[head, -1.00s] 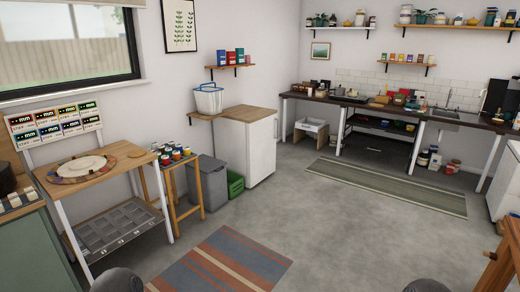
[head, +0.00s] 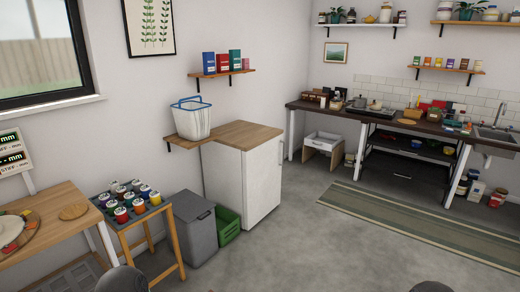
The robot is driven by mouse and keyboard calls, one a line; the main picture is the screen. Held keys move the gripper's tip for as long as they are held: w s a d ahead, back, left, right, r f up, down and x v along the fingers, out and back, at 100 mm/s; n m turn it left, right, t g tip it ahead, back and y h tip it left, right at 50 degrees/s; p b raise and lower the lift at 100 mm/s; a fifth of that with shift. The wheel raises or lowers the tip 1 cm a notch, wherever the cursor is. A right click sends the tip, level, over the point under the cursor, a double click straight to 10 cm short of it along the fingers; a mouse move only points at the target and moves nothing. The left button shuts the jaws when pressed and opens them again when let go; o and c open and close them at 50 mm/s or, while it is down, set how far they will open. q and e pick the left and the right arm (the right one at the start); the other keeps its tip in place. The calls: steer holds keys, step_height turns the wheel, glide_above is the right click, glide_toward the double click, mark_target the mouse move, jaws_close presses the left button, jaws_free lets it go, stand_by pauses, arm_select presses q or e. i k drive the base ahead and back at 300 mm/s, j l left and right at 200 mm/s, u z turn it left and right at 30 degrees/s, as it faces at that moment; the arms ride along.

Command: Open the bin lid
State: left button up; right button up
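A grey bin (head: 196,230) stands on the floor at lower left centre. Its flat grey lid (head: 188,206) looks shut. The bin is between a small wooden stool-like stand and a green crate, in front of the wall. Neither of my grippers shows. Only dark rounded parts, probably mine, show at the bottom edge.
The wooden stand (head: 150,226) holds several small colourful pots, left of the bin. A green crate (head: 229,222) sits right of it, then a white cabinet (head: 262,178). A white basket (head: 191,120) is on a low shelf above. Grey floor (head: 300,240) in front is clear.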

mark_target(187, 206)
steer(key=i+u, duration=0.15)
steer(key=i, duration=0.35)
steer(key=i+l+u, duration=0.1)
steer(key=i, duration=0.35)
steer(key=i+l+u, duration=0.15)
steer(key=i, duration=0.35)
steer(key=i+l+u, duration=0.1)
steer(key=i, duration=0.35)
steer(key=i+l+u, duration=0.25)
steer(key=i+u, duration=0.2)
steer(key=i+l+u, duration=0.3)
steer(key=u, duration=0.15)
steer(key=i+l+u, duration=0.25)
steer(key=l+u, duration=0.2)
steer(key=l, duration=0.2)
steer(key=i+l+u, duration=0.2)
steer(key=l+u, duration=0.3)
steer(key=i+l+u, duration=0.1)
steer(key=l, duration=0.65)
steer(key=i+u, duration=0.05)
